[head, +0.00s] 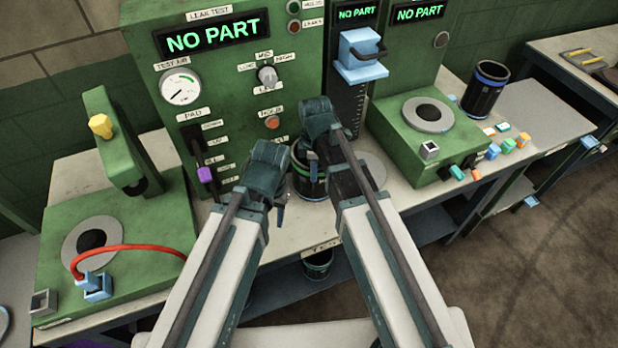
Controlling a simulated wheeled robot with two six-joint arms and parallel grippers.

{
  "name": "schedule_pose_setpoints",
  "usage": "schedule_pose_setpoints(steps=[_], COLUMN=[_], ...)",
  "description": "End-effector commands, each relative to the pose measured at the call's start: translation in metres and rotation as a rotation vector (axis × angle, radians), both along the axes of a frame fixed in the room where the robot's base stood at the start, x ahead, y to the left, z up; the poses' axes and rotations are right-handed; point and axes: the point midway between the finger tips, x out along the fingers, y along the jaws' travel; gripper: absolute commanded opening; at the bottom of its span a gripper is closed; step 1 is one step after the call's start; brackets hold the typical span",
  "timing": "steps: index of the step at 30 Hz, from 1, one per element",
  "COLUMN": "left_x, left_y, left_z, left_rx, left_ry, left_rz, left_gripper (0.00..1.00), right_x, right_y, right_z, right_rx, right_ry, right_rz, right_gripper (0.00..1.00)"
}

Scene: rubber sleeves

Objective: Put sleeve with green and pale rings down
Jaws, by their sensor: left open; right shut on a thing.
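The dark sleeve with green and pale rings (308,188) is upright between my two grippers, in front of the middle green machine. My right gripper (312,160) is shut on its upper part and hides much of it. The sleeve's lower end is close to the bench top (290,232); I cannot tell whether it touches. My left gripper (282,205) is open and empty, just left of the sleeve, with its fingers pointing down.
The leak test panel (235,85) stands behind and reads NO PART. A round grey plate (370,172) lies right of the sleeve. A green press (115,245) is left, another station (430,140) right. A blue-ringed sleeve (485,92) stands far right. Another dark sleeve (318,266) is below the bench.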

Motion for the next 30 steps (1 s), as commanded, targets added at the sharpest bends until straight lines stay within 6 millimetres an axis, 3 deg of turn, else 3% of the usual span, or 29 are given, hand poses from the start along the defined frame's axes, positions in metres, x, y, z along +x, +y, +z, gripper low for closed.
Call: schedule_pose_setpoints(steps=[13,14,18,30], left_x=[0.0001,0.0001,0.0002,0.0001], left_y=[-0.0001,-0.0001,-0.0001,0.0], left_z=[-0.0058,-0.0043,-0.004,-0.0013], left_rx=[0.0,0.0,0.0,0.0], left_ry=[0.0,0.0,0.0,0.0], left_rz=[0.0,0.0,0.0,0.0], left_gripper=[0.5,0.5,0.5,0.5], right_x=[0.0005,0.0003,0.0003,0.0003], right_y=[-0.001,-0.001,-0.001,-0.0009], right_z=[-0.0058,-0.0044,-0.004,-0.0013], right_rx=[0.0,0.0,0.0,0.0], right_ry=[-0.001,0.0,0.0,0.0], right_rz=[0.0,0.0,0.0,0.0], right_gripper=[0.0,0.15,0.4,0.4])
